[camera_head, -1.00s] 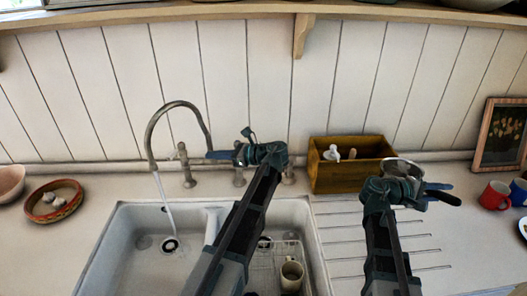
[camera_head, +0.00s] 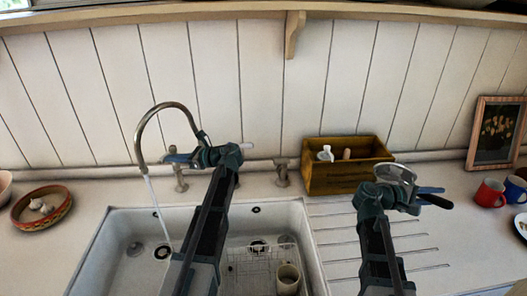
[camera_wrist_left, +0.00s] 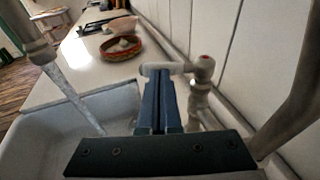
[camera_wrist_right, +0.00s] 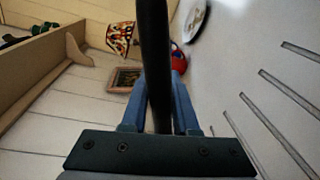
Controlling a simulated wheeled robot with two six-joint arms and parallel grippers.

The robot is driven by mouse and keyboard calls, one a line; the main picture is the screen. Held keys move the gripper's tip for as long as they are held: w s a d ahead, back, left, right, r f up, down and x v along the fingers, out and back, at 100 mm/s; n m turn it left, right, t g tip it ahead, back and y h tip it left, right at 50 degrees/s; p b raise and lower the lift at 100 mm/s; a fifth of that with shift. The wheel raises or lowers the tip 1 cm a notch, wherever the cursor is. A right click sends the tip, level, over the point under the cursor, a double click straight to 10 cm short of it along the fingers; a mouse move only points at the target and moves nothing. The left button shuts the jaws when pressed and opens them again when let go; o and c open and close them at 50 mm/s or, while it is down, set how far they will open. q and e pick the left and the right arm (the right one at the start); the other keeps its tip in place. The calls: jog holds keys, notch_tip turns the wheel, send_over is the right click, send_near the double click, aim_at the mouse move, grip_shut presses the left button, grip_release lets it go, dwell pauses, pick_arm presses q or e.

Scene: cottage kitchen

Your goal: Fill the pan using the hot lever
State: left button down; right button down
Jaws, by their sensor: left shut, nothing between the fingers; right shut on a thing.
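The tap's curved spout (camera_head: 137,135) runs a stream of water into the left basin of the sink (camera_head: 100,240). The hot lever, pale with a red mark on its valve (camera_wrist_left: 205,64), is at the left of the tap; its valve stem also shows in the head view (camera_head: 181,180). My left gripper (camera_head: 172,158) is shut and empty, its tips at the lever; contact is hard to tell. My right gripper (camera_head: 428,191) is shut on the black handle (camera_wrist_right: 154,60) of the pan (camera_head: 396,172). The pan is held above the drainboard, right of the sink, mostly hidden by the gripper.
A wooden box (camera_head: 345,178) stands behind the drainboard (camera_head: 340,235). A mug (camera_head: 288,278) sits on a wire rack in the right basin. A red mug (camera_head: 489,192) and a framed picture (camera_head: 497,135) are at right. A bowl (camera_head: 42,208) is at far left.

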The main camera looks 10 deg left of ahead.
aim_at(160, 160)
dwell(0.4)
pick_arm(q)
jog(key=m+t, duration=0.1)
jog(key=s+a+m+t, duration=0.1)
jog(key=t, duration=0.1)
jog(key=a+m+t+h, duration=0.1)
jog(key=shift+s+a+m+t, duration=0.1)
jog(key=shift+s+m+t, duration=0.2)
jog(key=shift+t, duration=0.1)
jog(key=a+m+t+h, duration=0.1)
jog(key=t, duration=0.1)
jog(key=a+m+t+h, duration=0.1)
jog(key=m+t, duration=0.1)
jog(key=shift+w+a+m+h, duration=0.15)
jog(key=shift+a+m+h, duration=0.05)
jog(key=shift+m+h, duration=0.1)
jog(key=shift+w+a+m+t+h, duration=0.2)
jog(key=shift+w+m+t+h, duration=0.1)
jog(key=shift+t, duration=0.1)
jog(key=shift+w+a, duration=0.4)
jog(key=shift+a, duration=0.35)
jog(key=shift+w+a, duration=0.4)
jog(key=shift+a, duration=0.3)
jog(key=shift+w+r, duration=0.1)
